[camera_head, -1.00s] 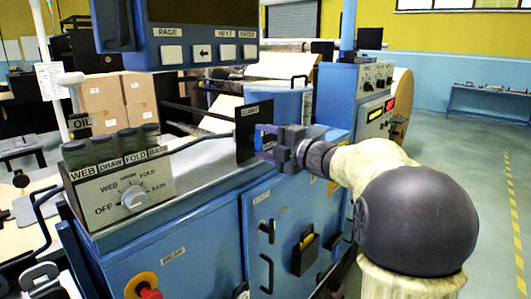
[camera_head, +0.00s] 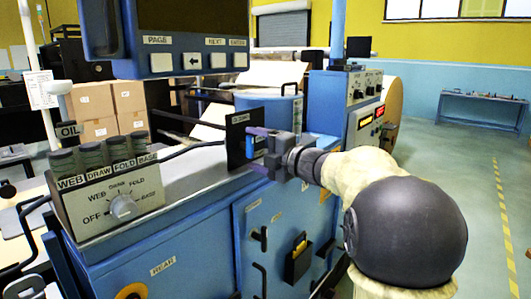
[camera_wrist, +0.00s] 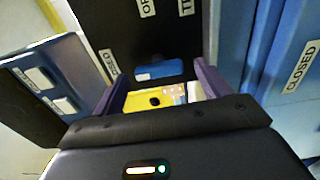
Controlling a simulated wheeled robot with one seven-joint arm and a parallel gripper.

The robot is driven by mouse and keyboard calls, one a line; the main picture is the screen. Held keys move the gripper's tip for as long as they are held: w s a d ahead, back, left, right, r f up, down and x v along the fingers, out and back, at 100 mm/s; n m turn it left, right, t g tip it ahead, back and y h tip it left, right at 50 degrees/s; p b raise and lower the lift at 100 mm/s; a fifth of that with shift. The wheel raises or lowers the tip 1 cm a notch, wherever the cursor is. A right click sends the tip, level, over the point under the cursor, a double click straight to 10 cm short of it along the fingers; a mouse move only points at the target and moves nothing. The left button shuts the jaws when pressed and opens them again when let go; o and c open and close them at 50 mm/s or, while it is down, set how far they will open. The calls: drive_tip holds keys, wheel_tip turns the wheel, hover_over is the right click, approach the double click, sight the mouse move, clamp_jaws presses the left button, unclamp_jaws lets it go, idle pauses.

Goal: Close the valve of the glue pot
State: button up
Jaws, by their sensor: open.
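A small blue handle (camera_head: 250,147), apparently the valve's, sits at the plate. It also shows in the wrist view (camera_wrist: 158,70), ahead of and between my fingertips. My gripper (camera_head: 266,149) is open, its purple fingers close to the handle. I cannot tell whether they touch it.
A control box with a dial (camera_head: 122,206) and several jars is at the left. A screen panel with buttons (camera_head: 195,60) hangs above. The blue housing (camera_head: 190,250) has a front door with handles. The floor at right (camera_head: 480,220) is clear.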

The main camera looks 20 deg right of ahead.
drive_tip(key=b+v, duration=0.2)
drive_tip(key=v, duration=1.5)
drive_tip(key=shift+s+d, duration=0.15)
